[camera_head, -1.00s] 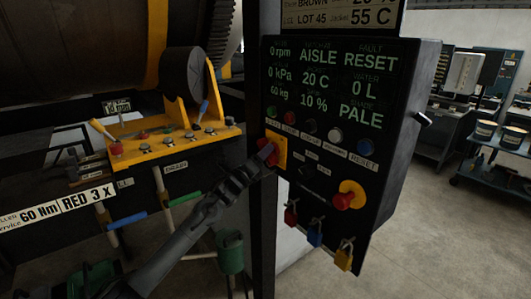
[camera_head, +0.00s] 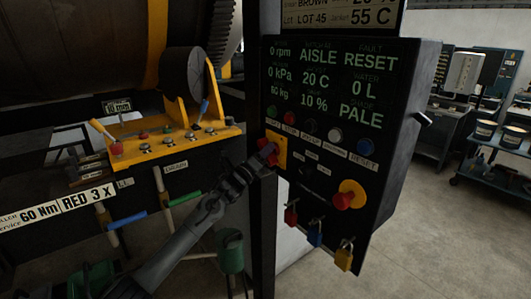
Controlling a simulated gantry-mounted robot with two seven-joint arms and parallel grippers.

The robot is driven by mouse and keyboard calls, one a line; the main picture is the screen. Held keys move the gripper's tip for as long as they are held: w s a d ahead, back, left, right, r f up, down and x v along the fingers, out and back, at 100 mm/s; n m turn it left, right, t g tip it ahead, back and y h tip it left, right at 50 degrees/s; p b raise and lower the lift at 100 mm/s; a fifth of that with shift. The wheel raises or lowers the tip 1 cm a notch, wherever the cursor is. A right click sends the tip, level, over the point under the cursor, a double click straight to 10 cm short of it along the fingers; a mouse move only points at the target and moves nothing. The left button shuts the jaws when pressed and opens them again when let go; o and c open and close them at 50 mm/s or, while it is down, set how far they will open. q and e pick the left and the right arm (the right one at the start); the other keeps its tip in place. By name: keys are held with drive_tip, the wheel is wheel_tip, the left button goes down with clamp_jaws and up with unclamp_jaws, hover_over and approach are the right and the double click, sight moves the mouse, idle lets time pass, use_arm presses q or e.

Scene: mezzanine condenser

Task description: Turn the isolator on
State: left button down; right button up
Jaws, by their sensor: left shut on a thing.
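The isolator is a red handle (camera_head: 268,150) on a yellow plate (camera_head: 283,152), at the left edge of the black control panel (camera_head: 318,190). My left gripper (camera_head: 264,162) reaches up to it from the lower left and is shut on the red handle. The fingers and wrist hide part of the handle and the plate's lower left, so the handle's exact angle is hard to read. My right gripper is not in view.
A red emergency-stop type knob (camera_head: 343,201) on a yellow disc is to the lower right. Red, blue and yellow padlocks (camera_head: 344,257) hang below. A row of push buttons (camera_head: 335,134) is just above. A yellow lever console (camera_head: 170,143) stands left.

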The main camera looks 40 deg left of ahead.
use_arm(q)
drive_tip(key=shift+r+n+y+p, duration=0.15)
drive_tip(key=shift+n+y+p, duration=0.15)
drive_tip(key=shift+n+p, duration=0.55)
drive_tip(key=n+g+p, duration=0.1)
drive_tip(key=n+p, duration=0.3)
drive_tip(key=n+g+p, duration=0.2)
drive_tip(key=n+p, duration=0.2)
drive_tip(key=p, duration=0.1)
drive_tip(key=n+g+p, duration=0.1)
drive_tip(key=n+p, duration=0.3)
drive_tip(key=p, duration=0.1)
drive_tip(key=shift+a+g+y, duration=0.1)
drive_tip(key=shift+g+y, duration=0.3)
drive_tip(key=n+p, duration=0.1)
drive_tip(key=n+g+h+p, duration=0.1)
drive_tip(key=p, duration=0.1)
drive_tip(key=shift+f+n, duration=0.25)
drive_tip(key=shift+n, duration=0.1)
drive_tip(key=shift+f+n+g+h+p, duration=0.1)
drive_tip(key=shift+n+g+h+p, duration=0.2)
drive_tip(key=shift+n+p, duration=0.1)
drive_tip(key=shift+f, duration=0.1)
drive_tip(key=c, duration=0.9)
unclamp_jaws()
drive_tip(key=shift+s, duration=0.1)
